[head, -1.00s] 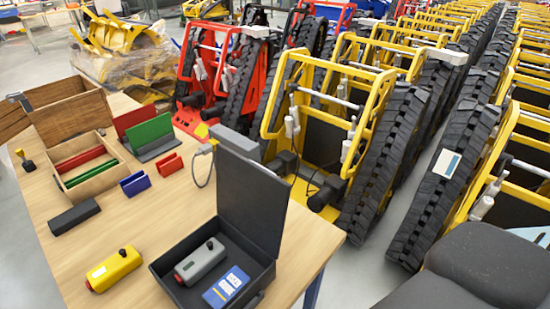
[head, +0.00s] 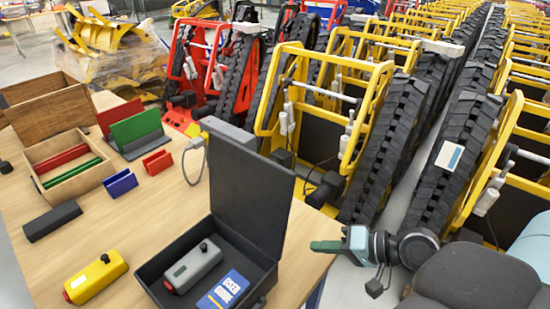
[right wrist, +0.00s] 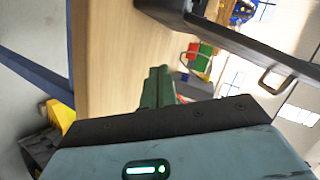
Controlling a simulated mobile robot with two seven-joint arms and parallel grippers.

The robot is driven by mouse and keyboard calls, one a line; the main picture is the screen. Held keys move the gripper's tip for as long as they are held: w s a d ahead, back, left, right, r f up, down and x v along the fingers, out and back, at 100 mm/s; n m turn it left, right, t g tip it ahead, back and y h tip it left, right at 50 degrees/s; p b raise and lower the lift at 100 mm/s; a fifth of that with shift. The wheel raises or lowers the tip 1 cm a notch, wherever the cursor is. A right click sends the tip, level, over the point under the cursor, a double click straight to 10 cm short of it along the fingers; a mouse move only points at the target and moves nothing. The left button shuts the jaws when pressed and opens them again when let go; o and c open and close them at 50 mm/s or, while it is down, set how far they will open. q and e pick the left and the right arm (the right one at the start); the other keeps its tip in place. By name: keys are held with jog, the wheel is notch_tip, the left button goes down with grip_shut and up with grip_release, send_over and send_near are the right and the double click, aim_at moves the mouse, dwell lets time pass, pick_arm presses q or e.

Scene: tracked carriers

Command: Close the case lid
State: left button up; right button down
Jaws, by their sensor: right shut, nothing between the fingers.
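The dark grey case (head: 268,287) stands open at the table's front right corner. Its lid (head: 247,185) stands upright at the back, leaning slightly back. A grey handheld device (head: 192,268) with a black knob and a blue booklet (head: 222,290) lie in the case. My right gripper (head: 325,246) is shut and empty, to the right of the case at the table's right edge, apart from the lid. In the right wrist view its green fingers (right wrist: 158,88) are together, and a dark part of the case (right wrist: 235,42) shows above right. My left gripper is not in view.
The wooden table (head: 115,220) holds a yellow device (head: 96,277), a black block (head: 52,220), an open wooden box (head: 88,170) and coloured holders. A yellow tracked carrier (head: 370,110) stands close behind the table's right side. A dark grey seat-like shape (head: 470,275) fills the lower right.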

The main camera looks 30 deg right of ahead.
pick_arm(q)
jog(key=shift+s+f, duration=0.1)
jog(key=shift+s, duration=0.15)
pick_arm(e)
jog(key=w+d+r+m+t+y, duration=0.1)
jog(key=w+d+r+m+t, duration=0.1)
jog(key=r, duration=0.6)
jog(key=w+d+r+m+t, duration=0.2)
jog(key=w+d+r+t, duration=0.1)
jog(key=r, duration=0.6)
jog(key=shift+w+d+y, duration=0.4)
jog(key=shift+w+d, duration=0.05)
jog(key=shift+w, duration=0.7)
jog(key=shift+w, duration=0.1)
pick_arm(q)
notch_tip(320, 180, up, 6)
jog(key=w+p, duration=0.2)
jog(key=p, duration=0.2)
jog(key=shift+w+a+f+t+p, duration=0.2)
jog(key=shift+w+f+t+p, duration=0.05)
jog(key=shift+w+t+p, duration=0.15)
pick_arm(e)
jog(key=w+a, duration=0.7)
jog(key=a, duration=0.2)
jog(key=shift+f, duration=0.2)
